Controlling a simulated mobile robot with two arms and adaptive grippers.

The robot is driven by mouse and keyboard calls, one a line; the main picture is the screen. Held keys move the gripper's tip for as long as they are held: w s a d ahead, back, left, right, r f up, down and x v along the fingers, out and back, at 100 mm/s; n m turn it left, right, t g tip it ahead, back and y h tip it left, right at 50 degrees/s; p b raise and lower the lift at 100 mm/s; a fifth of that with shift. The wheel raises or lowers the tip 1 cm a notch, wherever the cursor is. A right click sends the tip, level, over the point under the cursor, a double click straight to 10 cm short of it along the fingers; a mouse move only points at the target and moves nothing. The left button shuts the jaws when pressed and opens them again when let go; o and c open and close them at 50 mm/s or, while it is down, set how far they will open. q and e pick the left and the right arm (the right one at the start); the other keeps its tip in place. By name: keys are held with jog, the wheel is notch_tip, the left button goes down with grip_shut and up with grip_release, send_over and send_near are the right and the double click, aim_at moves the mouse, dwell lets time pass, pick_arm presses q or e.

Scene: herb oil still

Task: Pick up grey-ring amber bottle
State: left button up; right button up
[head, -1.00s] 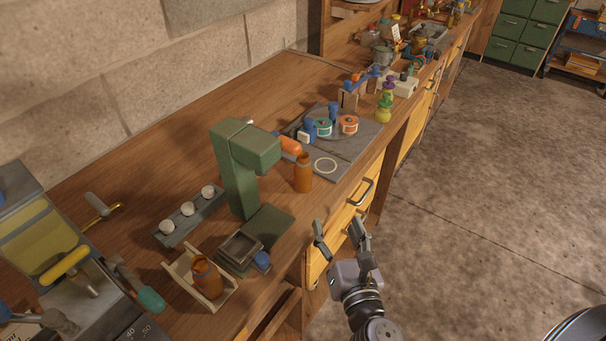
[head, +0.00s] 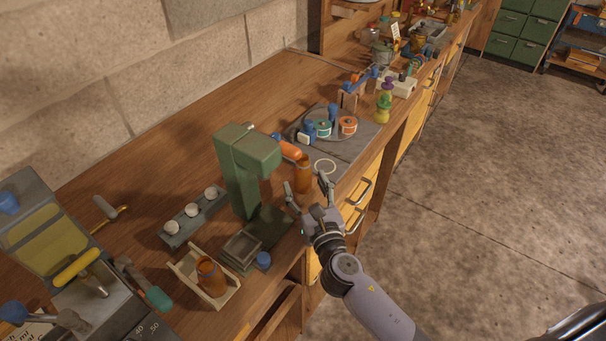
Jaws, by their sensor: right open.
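An amber bottle (head: 303,172) stands upright near the bench's front edge, just right of the green press-like stand. A second amber bottle (head: 209,272) sits in a pale wooden cradle (head: 186,270) at the lower left. I cannot make out a grey ring on either bottle. My right gripper (head: 307,186) is open, its two fingers pointing at the standing bottle. In the picture the fingers lie on either side of its lower part; I cannot tell whether they are around it or still short of it. My left gripper is not in view.
The green stand (head: 240,175) rises close to the left of my right gripper. An orange-ended object (head: 290,150) lies just behind the standing bottle. A grey slab with a pale ring (head: 347,147) is to the right. The back of the bench (head: 200,130) is clear.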

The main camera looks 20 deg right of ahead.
aim_at(306, 181)
jog(key=w, duration=0.5)
jog(key=shift+d+f, duration=0.3)
jog(key=shift+d, duration=0.05)
jog(key=shift+s, duration=0.1)
jog(key=shift+c, duration=0.5)
jog(key=c, duration=1.2)
